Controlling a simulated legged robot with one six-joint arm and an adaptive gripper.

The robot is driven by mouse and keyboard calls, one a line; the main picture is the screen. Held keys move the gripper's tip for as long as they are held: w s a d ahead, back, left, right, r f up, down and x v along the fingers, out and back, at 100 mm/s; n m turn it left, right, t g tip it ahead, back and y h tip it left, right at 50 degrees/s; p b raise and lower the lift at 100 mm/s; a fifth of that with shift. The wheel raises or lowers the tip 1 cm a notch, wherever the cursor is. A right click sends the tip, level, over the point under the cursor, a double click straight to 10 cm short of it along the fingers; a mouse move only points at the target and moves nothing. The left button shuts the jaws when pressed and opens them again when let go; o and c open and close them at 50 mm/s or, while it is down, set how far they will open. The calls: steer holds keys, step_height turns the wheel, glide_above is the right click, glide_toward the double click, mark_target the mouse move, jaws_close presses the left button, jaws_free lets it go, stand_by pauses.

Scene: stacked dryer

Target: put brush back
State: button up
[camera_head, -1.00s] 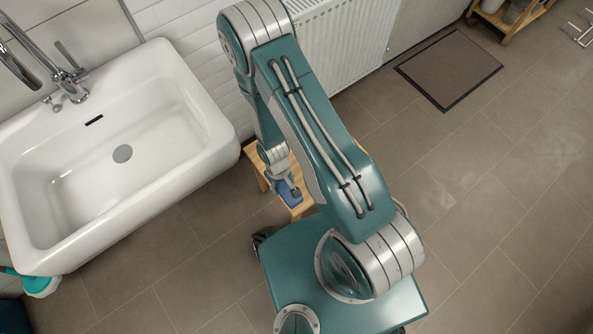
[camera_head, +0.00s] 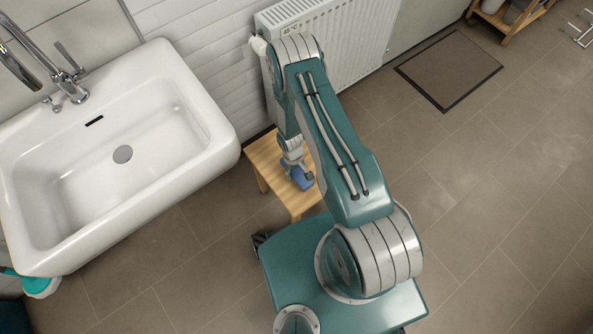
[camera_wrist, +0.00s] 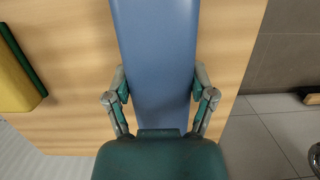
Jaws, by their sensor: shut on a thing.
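My gripper (camera_wrist: 160,82) is shut on a long, flat, blue thing (camera_wrist: 155,45), with one finger on each side of it. This is probably the brush; no bristles show. It runs from the palm past the top edge of the wrist view. In the head view, my gripper (camera_head: 297,170) and the blue thing (camera_head: 303,181) are over the wooden stool (camera_head: 268,160). The light wooden stool top (camera_wrist: 85,95) lies behind the blue thing in the wrist view. I cannot tell whether the two touch.
A yellow and green sponge (camera_wrist: 16,75) lies on the stool at the left of the wrist view. A white sink (camera_head: 185,130) is left of the stool and a radiator (camera_head: 350,40) behind. A turquoise and white item (camera_head: 40,285) is below the sink. The floor at right is mostly clear.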

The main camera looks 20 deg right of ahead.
steer(key=o, duration=1.2)
steer(key=shift+r, duration=0.1)
